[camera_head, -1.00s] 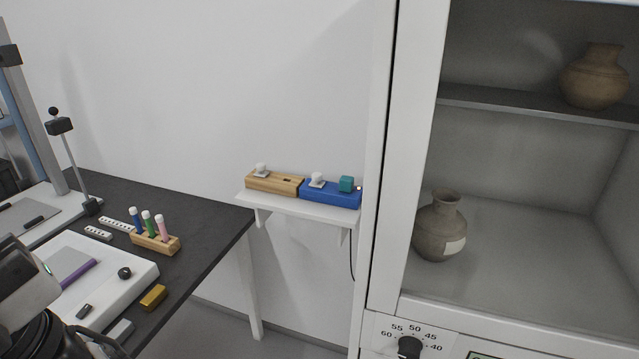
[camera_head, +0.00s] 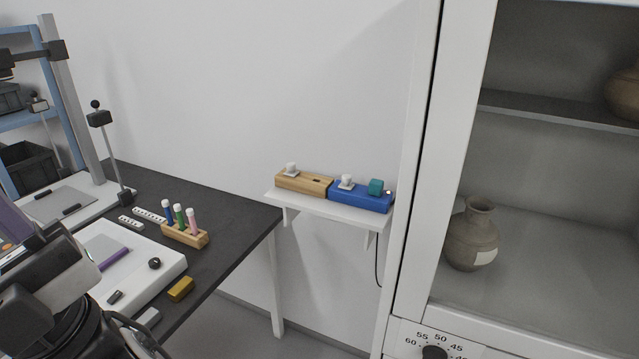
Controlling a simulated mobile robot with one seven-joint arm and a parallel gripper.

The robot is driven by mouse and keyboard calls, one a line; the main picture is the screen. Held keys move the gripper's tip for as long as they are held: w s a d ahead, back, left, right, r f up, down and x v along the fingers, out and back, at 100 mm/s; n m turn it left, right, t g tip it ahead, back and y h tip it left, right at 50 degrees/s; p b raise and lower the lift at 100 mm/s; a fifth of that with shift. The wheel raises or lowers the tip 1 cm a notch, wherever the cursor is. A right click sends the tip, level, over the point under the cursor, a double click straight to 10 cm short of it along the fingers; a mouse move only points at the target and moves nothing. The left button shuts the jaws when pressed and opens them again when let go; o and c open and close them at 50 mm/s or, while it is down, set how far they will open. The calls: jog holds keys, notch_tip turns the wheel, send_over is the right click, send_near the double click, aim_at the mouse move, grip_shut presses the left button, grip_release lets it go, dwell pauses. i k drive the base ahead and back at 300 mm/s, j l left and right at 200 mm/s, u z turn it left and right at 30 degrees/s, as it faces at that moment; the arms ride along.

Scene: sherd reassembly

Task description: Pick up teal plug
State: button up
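The teal plug (camera_head: 376,187) is a small rounded block. It sits on the right part of a blue power strip (camera_head: 350,198), which lies on a small white wall shelf (camera_head: 330,212). A white plug (camera_head: 346,182) sits on the same strip to its left. Part of my arm shows at the lower left, far from the shelf. I cannot make out my gripper's fingertips in this view.
A wooden block (camera_head: 304,184) with a white plug stands left of the blue strip. A dark table (camera_head: 240,216) holds a wooden rack (camera_head: 186,234) of coloured tubes, a white tray (camera_head: 172,264) and a yellow block (camera_head: 181,289). A white cabinet (camera_head: 416,200) with clay jars stands close right of the shelf.

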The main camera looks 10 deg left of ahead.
aim_at(375, 188)
jog(key=i+j+z, duration=0.1)
jog(key=j+z, duration=0.25)
jog(key=j, duration=0.45)
jog(key=j+z, duration=0.35)
jog(key=j, duration=0.4)
jog(key=k+j+z, duration=0.15)
jog(key=j+z, duration=0.2)
jog(key=j, duration=0.4)
jog(key=i+l, duration=0.7)
jog(key=i, duration=0.15)
